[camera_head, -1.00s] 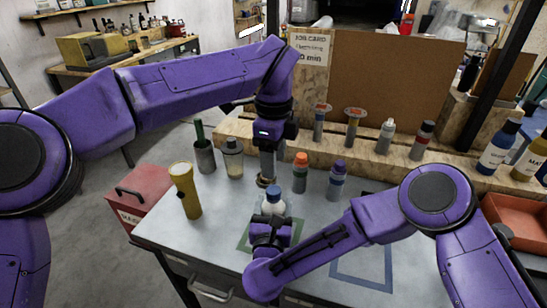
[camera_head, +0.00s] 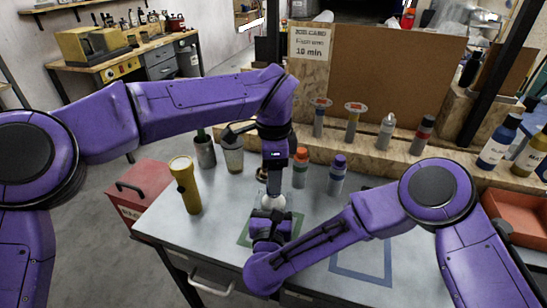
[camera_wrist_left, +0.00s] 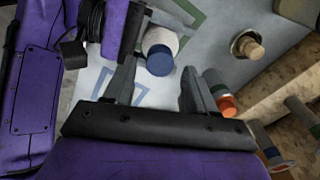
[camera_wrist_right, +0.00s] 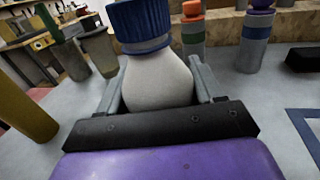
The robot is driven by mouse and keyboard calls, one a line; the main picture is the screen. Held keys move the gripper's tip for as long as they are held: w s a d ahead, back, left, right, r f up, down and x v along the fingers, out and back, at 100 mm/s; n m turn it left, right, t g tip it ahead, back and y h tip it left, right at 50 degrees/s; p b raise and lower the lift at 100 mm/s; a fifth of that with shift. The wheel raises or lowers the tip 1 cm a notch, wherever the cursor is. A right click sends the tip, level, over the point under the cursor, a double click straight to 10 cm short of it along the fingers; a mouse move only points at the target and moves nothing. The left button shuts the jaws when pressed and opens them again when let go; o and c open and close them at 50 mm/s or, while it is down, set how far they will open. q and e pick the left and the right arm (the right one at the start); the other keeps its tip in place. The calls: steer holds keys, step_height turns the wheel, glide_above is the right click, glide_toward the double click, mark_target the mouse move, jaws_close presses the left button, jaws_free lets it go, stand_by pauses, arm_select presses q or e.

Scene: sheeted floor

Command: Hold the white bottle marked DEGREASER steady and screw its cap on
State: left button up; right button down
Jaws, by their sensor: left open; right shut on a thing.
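The white bottle (camera_wrist_right: 158,82) stands upright in front of my right gripper in the right wrist view. Its ribbed blue cap (camera_wrist_right: 140,25) sits on top; I cannot tell how tightly. The bottle's lettering is not readable. My right gripper (camera_head: 270,216) is shut around the bottle's body, a finger on each side. My left gripper (camera_head: 273,184) points down just above the bottle and hides the cap in the head view. In the left wrist view its open fingers (camera_wrist_left: 158,77) are empty, and the cap (camera_wrist_left: 160,60) shows just beyond them, between the tips.
A yellow flashlight (camera_head: 186,186) stands at the left. An orange-capped bottle (camera_head: 300,168) and a purple-capped bottle (camera_head: 337,177) stand close behind to the right. A green square outline (camera_head: 243,232) lies around the bottle. The tabletop around the blue outline (camera_head: 362,274) is clear.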

arm_select(q)
steer(key=shift+f, duration=1.3)
